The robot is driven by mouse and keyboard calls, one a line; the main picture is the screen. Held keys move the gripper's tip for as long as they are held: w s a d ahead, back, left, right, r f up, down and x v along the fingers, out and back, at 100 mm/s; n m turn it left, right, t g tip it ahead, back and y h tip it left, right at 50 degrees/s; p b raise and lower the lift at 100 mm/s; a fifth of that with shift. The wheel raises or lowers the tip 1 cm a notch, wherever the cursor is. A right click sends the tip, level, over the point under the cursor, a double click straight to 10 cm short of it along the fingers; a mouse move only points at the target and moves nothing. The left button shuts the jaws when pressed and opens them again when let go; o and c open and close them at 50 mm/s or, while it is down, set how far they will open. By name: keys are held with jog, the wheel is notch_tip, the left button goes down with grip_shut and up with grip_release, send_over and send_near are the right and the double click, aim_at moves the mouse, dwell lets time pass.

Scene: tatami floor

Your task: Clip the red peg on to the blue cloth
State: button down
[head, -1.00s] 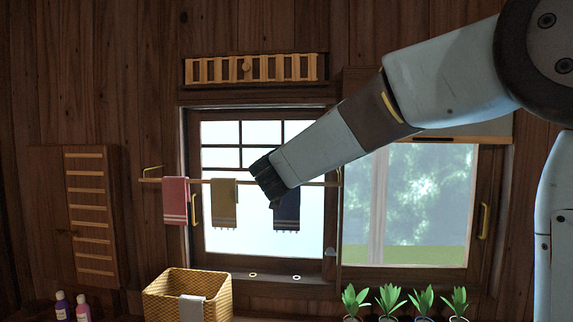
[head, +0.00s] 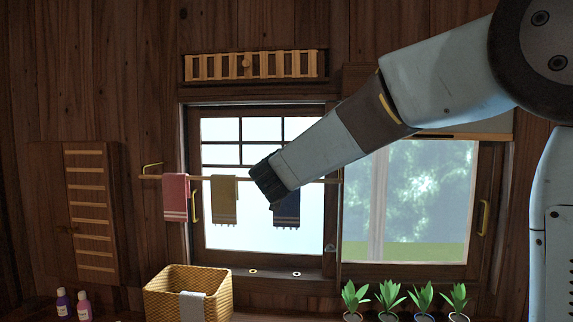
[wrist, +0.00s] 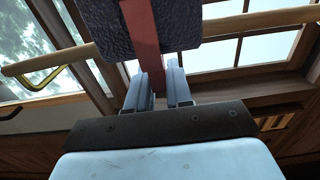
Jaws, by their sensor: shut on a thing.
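The blue cloth (head: 288,208) hangs from the rail in front of the left window, its upper left part hidden behind my gripper (head: 265,183). In the wrist view my gripper (wrist: 160,78) is shut on the red peg (wrist: 141,32), which sticks out past the fingers and lies across the dark face of the blue cloth (wrist: 180,22). I cannot tell whether the peg straddles the cloth or only lies in front of it. The peg is hidden in the head view.
The rail (head: 151,177) also bears a pink towel (head: 175,197) and an olive towel (head: 223,202) left of my gripper. A wicker basket (head: 165,300) stands below on the left. Several potted plants (head: 390,298) stand below on the right.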

jog(key=c, duration=0.9)
grip_release()
jog(key=shift+c, duration=0.2)
jog(key=shift+o, duration=0.4)
jog(key=o, duration=0.4)
jog(key=shift+r, duration=3)
